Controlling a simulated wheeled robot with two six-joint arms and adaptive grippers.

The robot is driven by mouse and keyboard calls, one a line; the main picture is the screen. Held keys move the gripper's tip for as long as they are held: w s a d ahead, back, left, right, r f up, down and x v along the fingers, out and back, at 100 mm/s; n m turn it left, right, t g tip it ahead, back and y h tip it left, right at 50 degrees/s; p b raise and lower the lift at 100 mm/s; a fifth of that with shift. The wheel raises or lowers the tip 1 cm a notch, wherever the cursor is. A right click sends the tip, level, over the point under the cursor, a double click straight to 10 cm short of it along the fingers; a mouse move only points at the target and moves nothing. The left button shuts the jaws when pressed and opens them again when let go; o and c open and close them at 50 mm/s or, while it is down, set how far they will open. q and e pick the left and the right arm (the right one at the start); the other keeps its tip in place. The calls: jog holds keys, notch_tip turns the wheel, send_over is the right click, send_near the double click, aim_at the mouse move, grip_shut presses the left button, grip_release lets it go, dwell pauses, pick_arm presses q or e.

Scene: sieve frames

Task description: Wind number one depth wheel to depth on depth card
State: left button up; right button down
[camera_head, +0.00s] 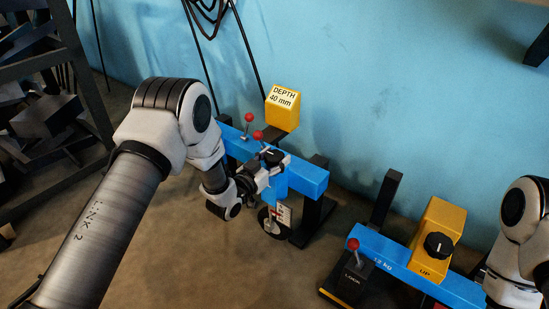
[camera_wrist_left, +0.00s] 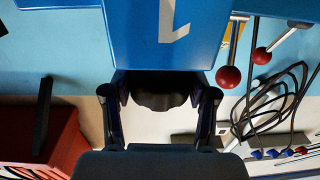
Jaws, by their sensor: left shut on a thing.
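The depth card (camera_head: 284,97) is a white label on a yellow box and reads "DEPTH 40 mm". Below it is a blue beam unit (camera_head: 307,178); in the left wrist view a blue face (camera_wrist_left: 165,35) carries a white "1". My left gripper (camera_head: 268,162) is at this unit. In the left wrist view its fingers (camera_wrist_left: 160,94) close on both sides of a dark round knob (camera_wrist_left: 160,101), which looks like the number one depth wheel. A small white scale plate (camera_head: 284,214) hangs below the beam; its reading is too small to tell. My right gripper is out of view.
Red-knobbed levers (camera_head: 249,117) stand on the beam close to my left arm. A second blue beam (camera_head: 388,255) with a yellow box (camera_head: 440,222), black dial and red-knobbed lever (camera_head: 353,244) stands at right. A dark rack (camera_head: 45,60) is at left. Floor in front is clear.

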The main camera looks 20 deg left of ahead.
pick_arm(q)
jog(key=shift+r+h, duration=0.1)
jog(key=shift+h, duration=0.2)
jog(key=shift+w+a+m+g+h+p, duration=0.1)
jog(key=shift+m+g+h+p, duration=0.75)
jog(key=shift+m+h, duration=0.45)
jog(key=m+g+h, duration=0.1)
jog(key=m+h, duration=0.1)
jog(key=shift+g+h+p, duration=0.35)
jog(key=shift+h, duration=0.05)
jog(key=shift+m+g+h, duration=0.8)
jog(key=shift+g+h, duration=0.2)
jog(key=o, duration=1.2)
jog(key=shift+d, duration=0.2)
jog(key=shift+a, duration=0.1)
